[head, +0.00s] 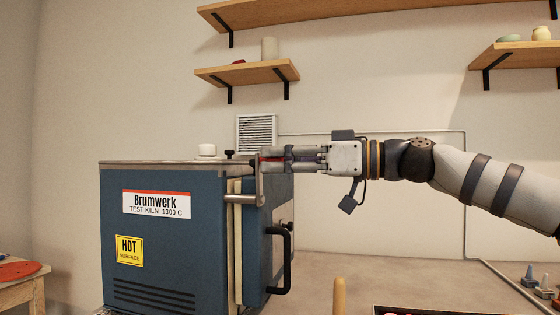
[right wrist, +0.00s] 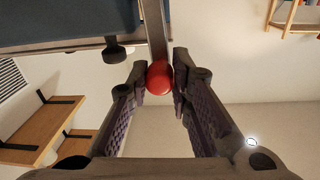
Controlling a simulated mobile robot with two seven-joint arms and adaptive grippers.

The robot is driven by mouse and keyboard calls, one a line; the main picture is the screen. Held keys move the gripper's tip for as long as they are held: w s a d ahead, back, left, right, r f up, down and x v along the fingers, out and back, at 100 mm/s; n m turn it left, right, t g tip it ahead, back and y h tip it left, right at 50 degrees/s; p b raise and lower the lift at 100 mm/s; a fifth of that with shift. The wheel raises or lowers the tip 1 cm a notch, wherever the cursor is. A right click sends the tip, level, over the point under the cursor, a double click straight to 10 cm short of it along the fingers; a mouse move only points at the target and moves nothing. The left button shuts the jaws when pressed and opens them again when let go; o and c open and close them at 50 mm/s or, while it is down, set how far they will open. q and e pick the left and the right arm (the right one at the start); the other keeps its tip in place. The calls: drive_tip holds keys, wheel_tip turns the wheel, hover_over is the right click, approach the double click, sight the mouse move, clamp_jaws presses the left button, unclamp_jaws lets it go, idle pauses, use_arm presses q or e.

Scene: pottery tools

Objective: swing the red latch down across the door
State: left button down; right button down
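The blue kiln (head: 170,250) stands at the left in the head view, with its door (head: 256,255) on its right side. The latch (head: 258,182) is a grey bar standing upright from a pivot near the door's upper edge. Its red ball knob (right wrist: 160,77) sits between my right fingertips in the right wrist view, which close on it from both sides. In the head view my right gripper (head: 268,158) reaches in from the right, level with the kiln's top, and partly hides the knob. My left gripper is not in view.
A black door handle (head: 283,260) juts out below the latch. Shelves (head: 247,72) hang on the wall above. A wooden peg (head: 339,297) and a tray edge (head: 435,311) show at the bottom.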

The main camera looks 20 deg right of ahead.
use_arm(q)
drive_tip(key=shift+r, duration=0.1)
